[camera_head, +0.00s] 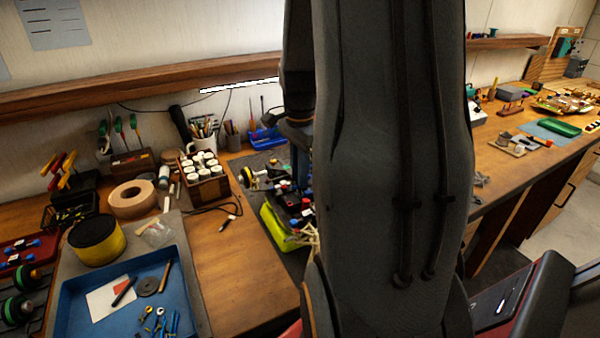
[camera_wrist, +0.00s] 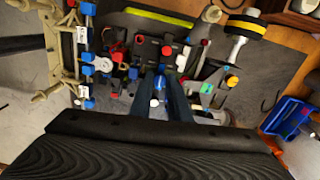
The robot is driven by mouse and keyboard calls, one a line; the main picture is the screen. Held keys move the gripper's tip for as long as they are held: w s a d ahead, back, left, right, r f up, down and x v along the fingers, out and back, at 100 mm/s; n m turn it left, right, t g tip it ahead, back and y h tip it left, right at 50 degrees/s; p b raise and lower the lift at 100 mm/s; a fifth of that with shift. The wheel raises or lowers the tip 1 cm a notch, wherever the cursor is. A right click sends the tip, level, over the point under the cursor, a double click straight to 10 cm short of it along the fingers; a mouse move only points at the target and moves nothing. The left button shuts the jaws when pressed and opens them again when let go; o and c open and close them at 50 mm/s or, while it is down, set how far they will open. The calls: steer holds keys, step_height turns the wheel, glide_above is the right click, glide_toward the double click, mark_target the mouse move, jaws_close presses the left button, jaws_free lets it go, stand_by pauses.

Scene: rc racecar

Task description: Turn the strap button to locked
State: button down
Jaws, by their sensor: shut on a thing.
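The racecar (camera_head: 283,227) lies on a dark mat at the workbench's back, mostly hidden behind my arm in the head view. In the wrist view its chassis (camera_wrist: 118,50) shows from above, with red, blue and white parts. My gripper (camera_wrist: 161,78) reaches down to the middle of the chassis. Its two dark fingers are close together around a small blue part (camera_wrist: 158,83), which looks to be the strap button. The fingers hide much of it, and its locked or unlocked marking cannot be read.
A blue tray (camera_head: 186,300) with small tools stands front left. A tape roll (camera_head: 132,199) and a wooden rack of white-capped jars (camera_head: 203,178) stand near the car. A blue bin (camera_wrist: 290,122) is to the right in the wrist view. A wooden shelf (camera_head: 130,87) runs above.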

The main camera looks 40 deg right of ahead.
steer(key=shift+m, duration=0.5)
steer(key=c, duration=1.7)
jaws_free()
steer(key=shift+o, duration=0.2)
steer(key=shift+r+b, duration=1)
steer(key=shift+r, duration=2.95)
steer(key=s+a+f+n+b, duration=0.1)
steer(key=a+f+n, duration=0.3)
steer(key=a+n, duration=0.3)
steer(key=s+a+f+n+t+b, duration=0.1)
steer(key=a+f+n, duration=0.4)
steer(key=a+n, duration=0.2)
steer(key=s+a+f+n+b, duration=0.1)
steer(key=a+f+n, duration=0.3)
steer(key=a, duration=0.6)
steer(key=shift+f+n, duration=0.2)
steer(key=shift+n, duration=1.2)
